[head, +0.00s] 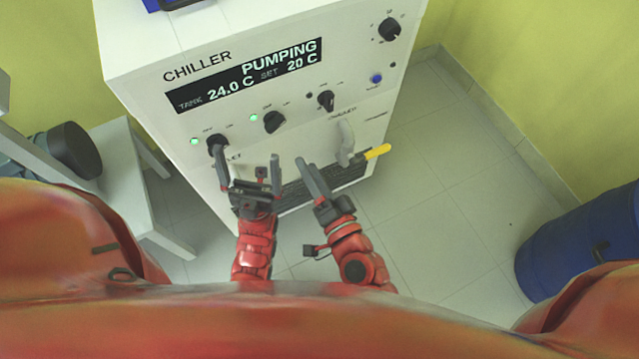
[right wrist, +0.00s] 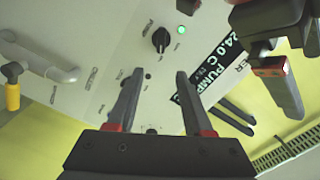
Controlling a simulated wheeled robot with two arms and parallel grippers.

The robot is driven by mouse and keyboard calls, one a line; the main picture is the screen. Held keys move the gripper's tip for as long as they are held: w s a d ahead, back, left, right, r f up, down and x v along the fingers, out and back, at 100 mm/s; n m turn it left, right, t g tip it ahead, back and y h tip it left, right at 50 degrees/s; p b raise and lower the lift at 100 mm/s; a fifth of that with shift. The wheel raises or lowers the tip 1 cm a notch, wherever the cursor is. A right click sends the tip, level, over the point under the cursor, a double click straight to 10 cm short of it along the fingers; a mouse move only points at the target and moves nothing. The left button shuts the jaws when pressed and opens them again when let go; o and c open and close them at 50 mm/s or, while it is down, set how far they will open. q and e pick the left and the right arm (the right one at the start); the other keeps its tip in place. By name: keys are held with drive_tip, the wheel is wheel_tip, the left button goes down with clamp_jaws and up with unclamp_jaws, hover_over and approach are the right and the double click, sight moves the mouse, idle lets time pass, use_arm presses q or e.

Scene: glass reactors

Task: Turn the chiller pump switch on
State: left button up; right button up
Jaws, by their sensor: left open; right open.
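The chiller (head: 145,75) stands ahead; its display (head: 245,77) reads PUMPING, 24.0 C and set 20 C. Three dark knobs line its front: left (head: 217,145), middle (head: 273,122) and right (head: 326,99). Lamps beside the left and middle knobs glow green; the right knob's lamp is dark. The small labels are unclear. My left gripper (head: 248,160) is open and empty below the left knob, one finger overlapping it in view. My right gripper (head: 308,168) is open and empty below the middle and right knobs. In the right wrist view, a knob (right wrist: 161,40) with a green lamp shows beyond its fingertips (right wrist: 159,75).
A pale pipe (head: 345,138) and a yellow-handled valve (head: 378,152) project from the chiller right of my right gripper. Another knob (head: 389,29) and a blue button (head: 376,79) sit at upper right. A blue drum (head: 580,240) stands at right; the floor between is clear.

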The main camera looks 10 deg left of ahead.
drive_tip(key=shift+p+v, duration=0.35)
drive_tip(key=shift+v, duration=1.75)
